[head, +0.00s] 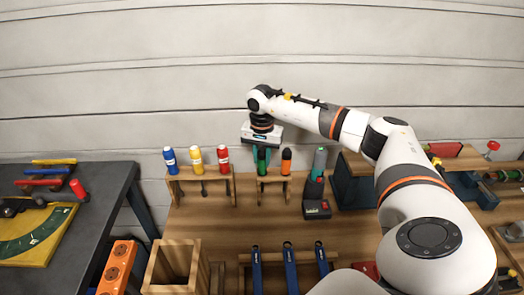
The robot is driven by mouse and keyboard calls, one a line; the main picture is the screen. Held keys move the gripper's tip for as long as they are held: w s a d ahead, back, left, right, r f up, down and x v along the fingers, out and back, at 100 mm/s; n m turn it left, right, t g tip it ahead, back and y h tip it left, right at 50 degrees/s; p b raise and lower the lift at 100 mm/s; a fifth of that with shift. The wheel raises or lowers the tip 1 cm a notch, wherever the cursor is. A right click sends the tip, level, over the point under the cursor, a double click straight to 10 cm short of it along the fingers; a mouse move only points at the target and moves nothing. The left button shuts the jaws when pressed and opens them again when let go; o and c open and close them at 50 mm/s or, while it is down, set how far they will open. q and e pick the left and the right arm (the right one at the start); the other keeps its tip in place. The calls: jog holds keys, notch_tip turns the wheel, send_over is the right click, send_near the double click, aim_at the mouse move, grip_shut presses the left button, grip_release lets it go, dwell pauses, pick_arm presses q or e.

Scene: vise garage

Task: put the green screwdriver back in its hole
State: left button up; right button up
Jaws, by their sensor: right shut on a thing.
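The green screwdriver (262,163) is upright, with its dark green handle showing under my right gripper (262,149). My right gripper points down from above and is shut on the handle's upper part. The handle's lower end is at the left part of a small wooden rack (274,180), beside an orange and black screwdriver (286,161). I cannot tell whether its shaft is in the hole or whether the handle rests on the rack. My left gripper is out of view.
A wooden rack (199,177) to the left holds blue, yellow and red screwdrivers. A grey-green-handled tool (319,161) stands close on the right. Blue-handled tools (289,268) and an open wooden box (174,265) are nearer. A dark table (101,189) stands at left.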

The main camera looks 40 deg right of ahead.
jog(key=shift+f, duration=0.15)
jog(key=o, duration=1.1)
jog(key=shift+o, duration=0.5)
jog(key=shift+o, duration=1.1)
jog(key=shift+r+p, duration=2.2)
jog(key=shift+r, duration=1.35)
